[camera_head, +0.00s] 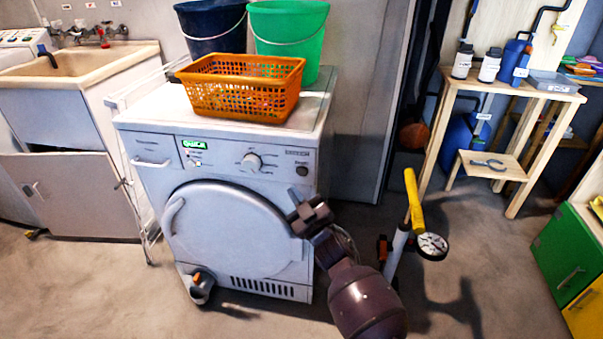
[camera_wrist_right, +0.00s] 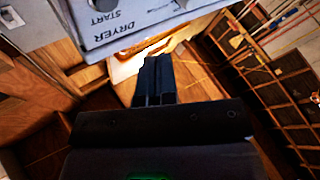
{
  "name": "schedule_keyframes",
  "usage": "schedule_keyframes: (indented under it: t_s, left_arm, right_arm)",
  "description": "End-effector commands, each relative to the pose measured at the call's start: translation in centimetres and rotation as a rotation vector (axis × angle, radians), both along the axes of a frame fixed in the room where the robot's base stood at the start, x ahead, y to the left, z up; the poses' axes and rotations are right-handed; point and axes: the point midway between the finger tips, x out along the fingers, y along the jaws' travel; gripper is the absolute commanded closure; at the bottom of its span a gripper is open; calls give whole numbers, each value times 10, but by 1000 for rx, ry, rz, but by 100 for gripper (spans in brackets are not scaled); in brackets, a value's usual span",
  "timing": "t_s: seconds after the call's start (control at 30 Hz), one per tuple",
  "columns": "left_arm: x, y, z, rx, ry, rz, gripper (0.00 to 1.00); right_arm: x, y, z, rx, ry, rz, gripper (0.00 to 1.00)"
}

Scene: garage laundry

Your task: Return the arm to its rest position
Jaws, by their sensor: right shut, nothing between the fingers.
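My right arm comes in from the bottom of the head view. Its gripper (camera_head: 308,212) is in front of the right side of the dryer's (camera_head: 308,165) closed round door (camera_head: 235,230). In the right wrist view the two dark fingers (camera_wrist_right: 158,78) are together with nothing between them. The dryer's panel, with the words DRYER START (camera_wrist_right: 120,15), shows beyond them at the top. I cannot tell from the head view whether the gripper touches the door. My left gripper is not in view.
An orange basket (camera_head: 240,105), a blue bucket (camera_head: 212,28) and a green bucket (camera_head: 290,35) stand on the dryer. A yellow-handled pump (camera_head: 413,200) stands right of my arm. A wooden table (camera_head: 510,90) is at the right. Floor at the lower left is clear.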

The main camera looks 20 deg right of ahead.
Motion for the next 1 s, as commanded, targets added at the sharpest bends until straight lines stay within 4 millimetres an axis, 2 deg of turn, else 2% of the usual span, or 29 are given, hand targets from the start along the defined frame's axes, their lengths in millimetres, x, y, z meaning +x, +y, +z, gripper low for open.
schedule_keyframes:
  t_s: [0.5,0.63,0.77,1.0]
  left_arm:
    - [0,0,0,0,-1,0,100]
    - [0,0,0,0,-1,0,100]
    - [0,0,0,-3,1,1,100]
    - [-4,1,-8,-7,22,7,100]
  right_arm:
    - [0,0,0,0,0,0,100]
    - [-9,-5,-9,0,21,-9,100]
    - [-40,-17,-32,4,82,-36,100]
    - [-128,-42,-82,23,261,-96,100]
